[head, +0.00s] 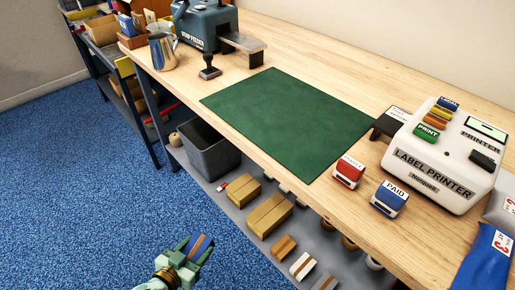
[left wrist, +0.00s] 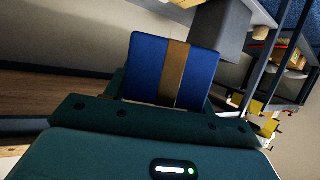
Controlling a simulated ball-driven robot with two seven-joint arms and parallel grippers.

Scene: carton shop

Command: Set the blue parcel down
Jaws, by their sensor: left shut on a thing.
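The blue parcel (head: 200,246) with a brown tape band is held in my left gripper (head: 190,247), low in the head view, over the blue carpet in front of the bench. In the left wrist view the parcel (left wrist: 146,68) sits between the fingers of my left gripper (left wrist: 165,95), which is shut on it. The wooden bench (head: 250,92) with a green mat (head: 290,118) lies beyond the gripper, up and to the right. The gripper is apart from the bench. My right gripper is not in view.
On the bench stand a red stamp (head: 349,171), a blue PAID stamp (head: 389,199), a label printer (head: 440,160), a hand stamp (head: 209,68), a metal jug (head: 161,52) and a strip feeder (head: 205,25). The mat is clear. The shelf below holds cartons (head: 269,214) and a grey bin (head: 208,150).

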